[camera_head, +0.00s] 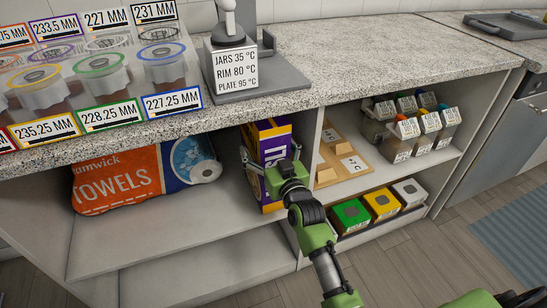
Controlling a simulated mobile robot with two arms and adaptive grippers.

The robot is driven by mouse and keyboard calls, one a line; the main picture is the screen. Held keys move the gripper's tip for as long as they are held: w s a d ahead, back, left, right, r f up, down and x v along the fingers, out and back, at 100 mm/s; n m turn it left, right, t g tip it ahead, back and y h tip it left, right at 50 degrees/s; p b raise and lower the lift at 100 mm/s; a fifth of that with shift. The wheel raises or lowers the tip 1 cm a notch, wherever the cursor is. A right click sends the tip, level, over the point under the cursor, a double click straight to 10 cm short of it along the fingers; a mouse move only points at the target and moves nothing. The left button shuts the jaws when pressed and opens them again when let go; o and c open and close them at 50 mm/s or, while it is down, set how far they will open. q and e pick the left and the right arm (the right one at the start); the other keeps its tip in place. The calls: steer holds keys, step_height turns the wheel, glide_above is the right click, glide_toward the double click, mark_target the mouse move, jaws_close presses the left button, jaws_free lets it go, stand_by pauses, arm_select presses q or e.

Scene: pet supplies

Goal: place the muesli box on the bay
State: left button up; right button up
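The muesli box (272,132) is purple with yellow edges and white lettering turned sideways. It is upright in the lower shelf bay (228,210), at the bay's right end near the divider, with its base close to the front edge. Whether its base bears on the shelf is hard to tell. My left gripper (270,160) is in front of the box, with one finger along each side and closed about its width; the gripper hides part of the box's front. Of my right arm, only a green link and a dark part show at the bottom right; its gripper is not visible.
A towels pack (120,178) lies left in the same bay. Bare shelf separates it from the box. Right of the divider are a wooden board (340,160), several small jars (405,128) and coloured boxes (380,203). Labelled cups (100,75) and a device (232,60) stand on the counter above.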

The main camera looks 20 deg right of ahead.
steer(key=s+p, duration=0.2)
steer(key=s, duration=1)
steer(key=s+a+f+n+g+y, duration=0.1)
steer(key=s+f+g, duration=0.35)
steer(key=f, duration=0.45)
steer(key=s+a+f+g, duration=0.1)
steer(key=s+f+g, duration=0.3)
steer(key=f, duration=0.5)
arm_select(q)
step_height(320, 180, down, 7)
steer(key=shift+f, duration=0.15)
arm_select(e)
steer(key=s+d+f+g, duration=0.1)
steer(key=s+f+g, duration=0.2)
steer(key=s, duration=0.6)
steer(key=s+f+g+h, duration=0.1)
steer(key=s+f+g, duration=0.2)
steer(key=s+f, duration=0.4)
steer(key=s, duration=0.3)
steer(key=shift+d+f+n, duration=0.3)
steer(key=shift+d+f, duration=0.05)
arm_select(q)
steer(key=shift+w, duration=0.15)
arm_select(e)
steer(key=shift+g, duration=0.25)
